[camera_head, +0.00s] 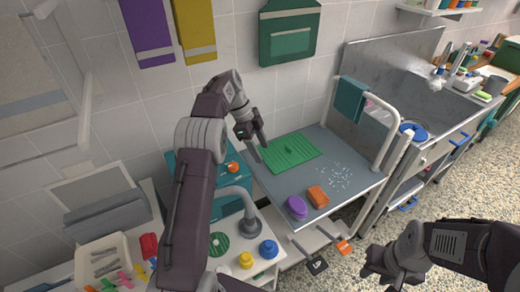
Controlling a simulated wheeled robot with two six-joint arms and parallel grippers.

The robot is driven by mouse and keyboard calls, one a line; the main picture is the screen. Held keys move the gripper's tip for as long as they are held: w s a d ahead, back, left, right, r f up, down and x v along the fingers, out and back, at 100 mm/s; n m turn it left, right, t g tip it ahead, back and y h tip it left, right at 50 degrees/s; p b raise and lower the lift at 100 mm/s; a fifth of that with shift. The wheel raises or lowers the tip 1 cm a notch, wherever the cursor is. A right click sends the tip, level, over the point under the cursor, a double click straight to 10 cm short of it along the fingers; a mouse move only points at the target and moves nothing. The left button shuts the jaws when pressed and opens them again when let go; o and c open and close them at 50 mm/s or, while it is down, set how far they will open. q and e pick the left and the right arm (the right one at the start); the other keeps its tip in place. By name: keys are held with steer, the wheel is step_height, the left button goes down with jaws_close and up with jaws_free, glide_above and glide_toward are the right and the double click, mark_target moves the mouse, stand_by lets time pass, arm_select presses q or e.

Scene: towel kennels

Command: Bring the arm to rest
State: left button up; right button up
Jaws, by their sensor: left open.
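My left gripper (258,148) is open and holds nothing that I can see. It hangs over the left back edge of a grey-topped table, just left of a green ribbed mat (302,149); whether it touches anything is unclear. My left arm rises from the bottom of the picture and bends over to the right. My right gripper (378,277) is low at the right, over the speckled floor in front of the table. Its arm comes in from the right edge. Its fingers are small and dark, and their opening is hard to make out.
The grey table (270,182) carries a purple oval (297,207), an orange block (318,197) and white specks. A teal towel (350,99) hangs on a white rail. A sink counter (440,115) stands right. A tray (92,247) and coloured knobs lie lower left.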

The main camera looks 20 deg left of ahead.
stand_by(0.4)
arm_select(q)
steer(key=s+d+r+y, duration=0.1)
steer(key=s+d+r, duration=0.4)
steer(key=s+d, duration=0.4)
steer(key=s+a+f+n+y, duration=0.1)
steer(key=s+a+f+n, duration=0.1)
steer(key=s+f+n, duration=0.4)
steer(key=s+a+f+n+y, duration=0.2)
steer(key=s+f+n, duration=0.4)
steer(key=s+n, duration=0.4)
steer(key=shift+s+a+f+n+t, duration=0.2)
steer(key=shift+s+f+n+t, duration=0.15)
steer(key=shift+n, duration=0.35)
